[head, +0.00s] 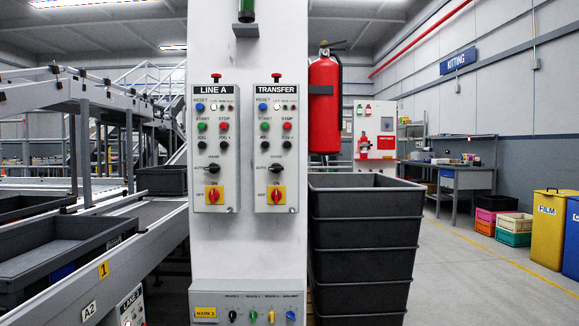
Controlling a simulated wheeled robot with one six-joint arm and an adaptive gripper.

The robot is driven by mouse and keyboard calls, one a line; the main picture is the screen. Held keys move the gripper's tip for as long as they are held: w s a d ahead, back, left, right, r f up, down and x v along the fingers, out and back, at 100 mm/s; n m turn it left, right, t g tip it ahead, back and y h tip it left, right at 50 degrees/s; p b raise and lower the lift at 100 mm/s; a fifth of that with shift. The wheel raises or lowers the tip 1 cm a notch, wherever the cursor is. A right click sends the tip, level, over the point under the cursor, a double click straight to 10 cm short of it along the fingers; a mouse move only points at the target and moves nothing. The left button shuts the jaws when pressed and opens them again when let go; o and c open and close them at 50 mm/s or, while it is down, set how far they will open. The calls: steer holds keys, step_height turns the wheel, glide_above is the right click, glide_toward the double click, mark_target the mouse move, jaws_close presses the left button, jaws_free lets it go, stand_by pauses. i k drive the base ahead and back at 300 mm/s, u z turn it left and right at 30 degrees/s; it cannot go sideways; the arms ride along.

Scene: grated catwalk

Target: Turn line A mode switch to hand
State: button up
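The LINE A control box (229,190) hangs on the left of a white column in the head view, with its name plate at the top. Its mode switch (214,168) is a small black knob low on the box, above a red rotary handle on a yellow plate (214,195). AUTO is printed to the knob's left and what looks like HAND above it. The knob is too small to tell surely which way it points. A similar TRANSFER box (288,190) hangs close on the right with its own black knob (276,168). My gripper is not in view.
A lower panel (248,312) with several small knobs is on the column. Stacked dark crates (361,240) stand right of it, under a red extinguisher (324,105). A conveyor (140,240) with trays runs along the left. Open floor (470,285) lies at the right.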

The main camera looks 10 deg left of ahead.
mark_target(214, 168)
steer(key=i, duration=1.2)
steer(key=u, duration=1.3)
steer(key=i, duration=0.8)
steer(key=u, duration=0.9)
